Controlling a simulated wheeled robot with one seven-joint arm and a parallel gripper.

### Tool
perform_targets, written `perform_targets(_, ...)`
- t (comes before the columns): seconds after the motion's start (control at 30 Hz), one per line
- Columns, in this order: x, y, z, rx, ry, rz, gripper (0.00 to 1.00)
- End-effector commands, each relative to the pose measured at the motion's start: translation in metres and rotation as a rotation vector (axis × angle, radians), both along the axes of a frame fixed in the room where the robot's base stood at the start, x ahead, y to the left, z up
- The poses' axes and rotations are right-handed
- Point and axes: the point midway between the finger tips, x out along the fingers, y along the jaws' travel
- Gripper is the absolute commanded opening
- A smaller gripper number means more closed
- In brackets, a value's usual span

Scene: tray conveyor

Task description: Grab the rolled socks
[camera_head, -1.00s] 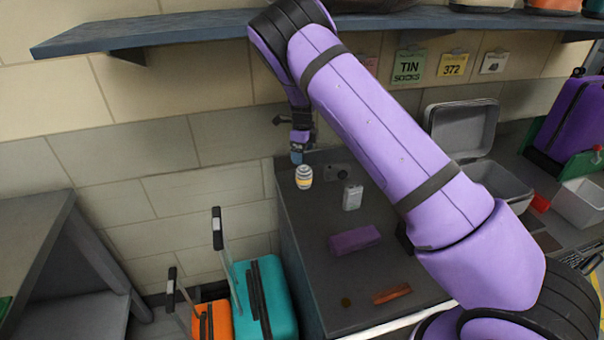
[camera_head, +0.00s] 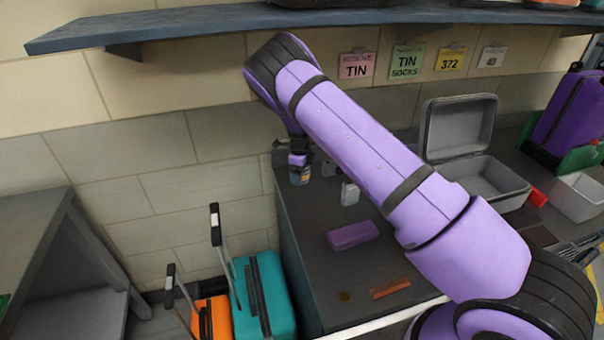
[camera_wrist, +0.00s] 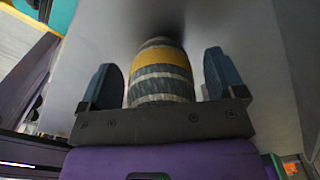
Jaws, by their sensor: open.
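The rolled socks (camera_wrist: 160,75), grey and white striped with a yellow band, stand between the two blue fingers of my gripper (camera_wrist: 166,80) in the wrist view. The fingers are open, with a narrow gap showing on each side of the socks. In the head view my gripper (camera_head: 299,172) is low at the far left corner of the dark counter (camera_head: 345,285). It mostly hides the socks there, and only a small part shows under it.
A pale grey container (camera_head: 349,193) stands just right of my gripper. A purple block (camera_head: 353,236) and an orange-brown bar (camera_head: 390,288) lie nearer. An open grey case (camera_head: 500,180) is at the right. A shelf (camera_head: 230,22) runs above.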

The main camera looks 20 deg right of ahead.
Motion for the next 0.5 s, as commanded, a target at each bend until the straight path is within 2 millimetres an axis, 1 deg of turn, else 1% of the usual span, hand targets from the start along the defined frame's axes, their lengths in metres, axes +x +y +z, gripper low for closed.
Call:
perform_targets(0.17, 0.0004, 0.0001, -0.0001, 0.0, -0.001, 0.0, 0.89)
perform_targets(0.2, 0.0004, 0.0001, -0.0001, 0.0, -0.001, 0.0, 0.84)
perform_targets(0.27, 0.0004, -0.0001, 0.0, 0.0, -0.001, 0.0, 0.7)
perform_targets(0.3, 0.0004, -0.0001, 0.0, 0.0, -0.001, 0.0, 0.61)
perform_targets(0.37, 0.0004, -0.0001, 0.0, 0.0, -0.001, 0.0, 0.47)
perform_targets(0.4, 0.0004, -0.0002, 0.0001, 0.0, -0.001, 0.0, 0.38)
perform_targets(0.43, 0.0004, -0.0002, 0.0001, 0.0, -0.001, 0.0, 0.35)
perform_targets(0.5, 0.0004, -0.0002, 0.0002, 0.0, -0.001, 0.0, 0.35)
